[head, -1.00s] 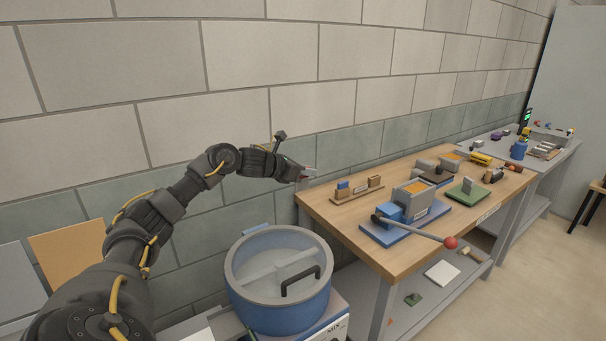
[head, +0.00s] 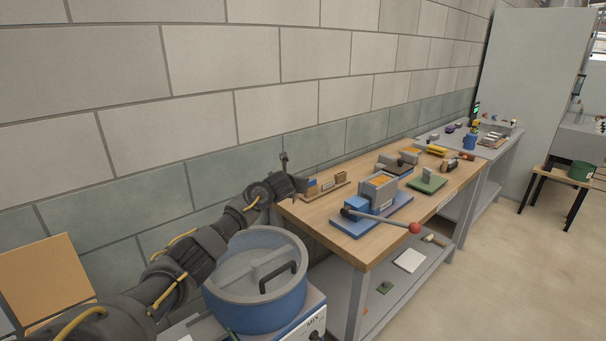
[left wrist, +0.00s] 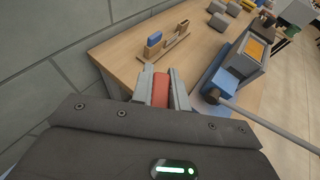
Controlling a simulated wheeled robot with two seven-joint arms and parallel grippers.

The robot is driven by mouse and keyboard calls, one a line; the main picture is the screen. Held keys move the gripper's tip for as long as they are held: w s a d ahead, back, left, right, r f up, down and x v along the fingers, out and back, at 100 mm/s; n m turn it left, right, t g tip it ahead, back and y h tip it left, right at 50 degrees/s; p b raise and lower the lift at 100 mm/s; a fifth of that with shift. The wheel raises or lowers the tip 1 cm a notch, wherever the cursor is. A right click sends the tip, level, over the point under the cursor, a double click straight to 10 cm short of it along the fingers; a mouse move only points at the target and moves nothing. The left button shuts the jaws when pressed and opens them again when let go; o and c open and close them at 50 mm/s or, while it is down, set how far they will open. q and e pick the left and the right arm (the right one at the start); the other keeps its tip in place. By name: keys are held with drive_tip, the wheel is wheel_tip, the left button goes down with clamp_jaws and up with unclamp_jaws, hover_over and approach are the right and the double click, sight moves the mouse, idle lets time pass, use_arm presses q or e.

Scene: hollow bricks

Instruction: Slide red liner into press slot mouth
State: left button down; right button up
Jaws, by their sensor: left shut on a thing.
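My left gripper (left wrist: 159,88) is shut on the red liner (left wrist: 160,90), which sits upright between its fingers in the left wrist view. In the head view the gripper (head: 301,184) is over the table's near left corner by the wall, and the liner cannot be made out there. The press (head: 378,192) stands on a blue base to the right of the gripper, apart from it, with a grey box, an orange-filled top and a lever ending in a red ball. It also shows in the left wrist view (left wrist: 243,65). The slot mouth cannot be made out. My right gripper is not in view.
A wooden rack (head: 327,187) with blue and tan blocks lies between gripper and press; it also shows in the wrist view (left wrist: 167,48). A blue mixer drum (head: 256,300) stands below my arm. A green plate (head: 427,182) lies farther back. The lever (head: 385,220) sticks out past the front edge.

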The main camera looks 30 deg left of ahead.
use_arm(q)
drive_tip(key=s+a+f+n+g+y, duration=0.3)
drive_tip(key=s+a+f+n+y, duration=0.15)
drive_tip(key=s, duration=0.45)
drive_tip(key=s+d+r+m+t+h, duration=0.1)
drive_tip(key=s+d+r+m+h, duration=0.2)
drive_tip(key=d, duration=0.9)
drive_tip(key=s+d+m+t+h, duration=0.25)
drive_tip(key=s+d, duration=0.25)
drive_tip(key=d, duration=0.8)
drive_tip(key=s+d+f+m+h+b, duration=0.2)
drive_tip(key=s+d+f+b, duration=0.3)
drive_tip(key=s+d+b, duration=0.3)
drive_tip(key=shift+s+f+h+b, duration=0.3)
drive_tip(key=shift+s+h+b, duration=0.25)
drive_tip(key=shift+b, duration=0.3)
